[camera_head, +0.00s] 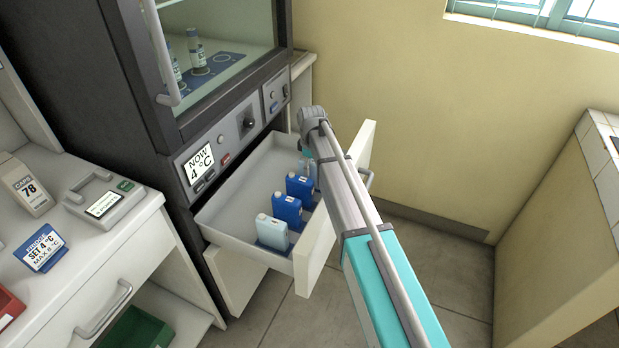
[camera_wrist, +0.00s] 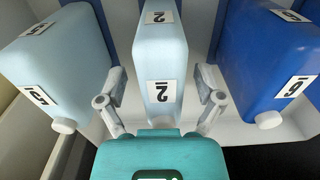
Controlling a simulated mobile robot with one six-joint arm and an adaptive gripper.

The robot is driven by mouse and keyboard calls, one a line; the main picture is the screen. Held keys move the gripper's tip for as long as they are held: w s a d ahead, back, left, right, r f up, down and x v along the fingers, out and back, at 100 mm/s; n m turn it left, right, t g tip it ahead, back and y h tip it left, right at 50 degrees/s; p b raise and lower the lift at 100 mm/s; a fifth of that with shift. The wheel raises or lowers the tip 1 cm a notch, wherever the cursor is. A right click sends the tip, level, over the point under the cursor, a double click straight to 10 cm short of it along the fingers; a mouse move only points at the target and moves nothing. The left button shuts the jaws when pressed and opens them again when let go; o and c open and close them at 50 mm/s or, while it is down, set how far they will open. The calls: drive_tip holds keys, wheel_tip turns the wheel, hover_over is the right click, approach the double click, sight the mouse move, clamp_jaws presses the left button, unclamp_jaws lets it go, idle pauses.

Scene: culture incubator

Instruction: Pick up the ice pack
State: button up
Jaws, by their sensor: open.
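Several ice packs stand upright in the open drawer: a light blue one (camera_head: 272,232) at the front and two dark blue ones (camera_head: 287,208) behind it. Farther back, my arm partly hides what stands there. In the wrist view, my gripper (camera_wrist: 160,90) is open, with one finger on each side of a light blue ice pack (camera_wrist: 160,55) labelled 2. Gaps show between the fingers and its sides. Another light blue pack (camera_wrist: 55,65) is on the left and a dark blue pack (camera_wrist: 268,60) on the right, both close to the fingers.
The drawer (camera_head: 240,190) is pulled out below the incubator (camera_head: 225,130), its front panel (camera_head: 318,245) near my arm. A counter (camera_head: 90,265) with a grey device (camera_head: 105,200) and signs stands on the left. Floor to the right is clear.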

drive_tip(key=shift+f+b, duration=0.45)
drive_tip(key=shift+f, duration=0.25)
clamp_jaws()
idle(0.4)
